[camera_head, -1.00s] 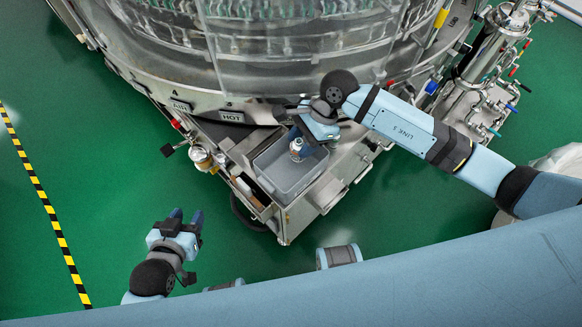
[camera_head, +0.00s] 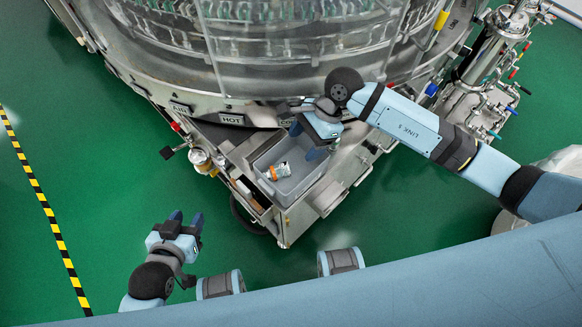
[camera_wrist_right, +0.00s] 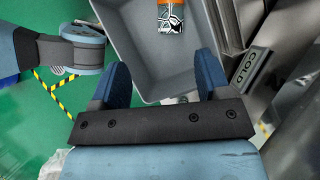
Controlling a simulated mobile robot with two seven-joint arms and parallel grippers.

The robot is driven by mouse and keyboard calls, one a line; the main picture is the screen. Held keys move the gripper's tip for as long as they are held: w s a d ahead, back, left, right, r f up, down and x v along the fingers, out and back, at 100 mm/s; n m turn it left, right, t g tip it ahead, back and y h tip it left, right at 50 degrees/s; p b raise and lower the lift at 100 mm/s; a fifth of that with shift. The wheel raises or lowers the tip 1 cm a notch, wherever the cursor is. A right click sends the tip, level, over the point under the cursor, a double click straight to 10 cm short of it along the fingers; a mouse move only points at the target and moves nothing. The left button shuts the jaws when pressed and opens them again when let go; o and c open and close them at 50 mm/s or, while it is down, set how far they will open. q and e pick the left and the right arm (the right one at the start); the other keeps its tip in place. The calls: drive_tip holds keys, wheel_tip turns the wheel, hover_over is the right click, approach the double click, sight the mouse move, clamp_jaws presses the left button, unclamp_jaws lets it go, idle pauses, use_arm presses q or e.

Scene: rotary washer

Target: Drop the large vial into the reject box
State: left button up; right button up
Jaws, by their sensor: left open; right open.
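The large vial (camera_head: 277,171), with an orange band and a white label, lies on its side inside the grey reject box (camera_head: 297,187). In the right wrist view the vial (camera_wrist_right: 170,18) shows at the top edge, partly cut off, on the floor of the grey box (camera_wrist_right: 150,75). My right gripper (camera_head: 304,141) is over the back right part of the box, open and empty, apart from the vial. Its two blue fingers (camera_wrist_right: 160,85) show wide apart in the right wrist view. My left gripper (camera_head: 186,219) is open and empty over the green floor, away from the box.
The box sits in a metal bench (camera_head: 327,196) at the front of the rotary washer (camera_head: 290,50). Valves and pipes (camera_head: 487,75) stand at the right. A COLD sign (camera_wrist_right: 246,69) is right of the right gripper.

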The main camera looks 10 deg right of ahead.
drive_tip(key=v, duration=1.2)
drive_tip(key=shift+p, duration=0.35)
drive_tip(key=shift+s+f, duration=0.1)
